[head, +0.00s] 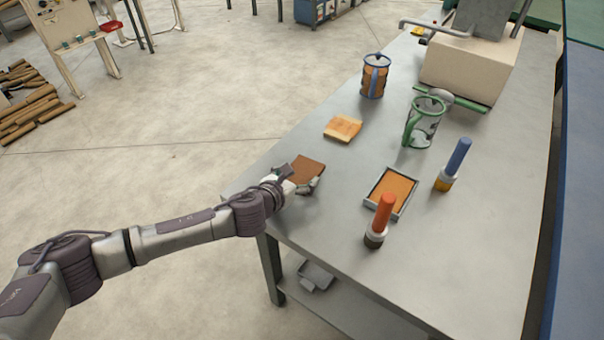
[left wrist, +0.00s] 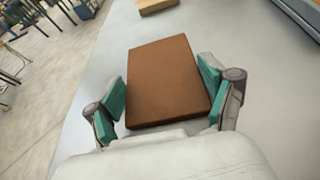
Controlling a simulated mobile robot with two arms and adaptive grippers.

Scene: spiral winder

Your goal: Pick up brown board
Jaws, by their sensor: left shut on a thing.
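The brown board (head: 307,168) is a flat, dark brown rectangular piece at the left edge of the grey table (head: 330,225). My left gripper (head: 299,178) reaches in from the left and is shut on it. In the left wrist view, the brown board (left wrist: 170,75) lies between the two green-padded fingers of the left gripper (left wrist: 163,92), one on each side of its near end. The frames do not clearly show whether the board rests on the table or is slightly raised. My right gripper is not in view.
A lighter wooden board (head: 343,128) lies just beyond. The table's near end is clear.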

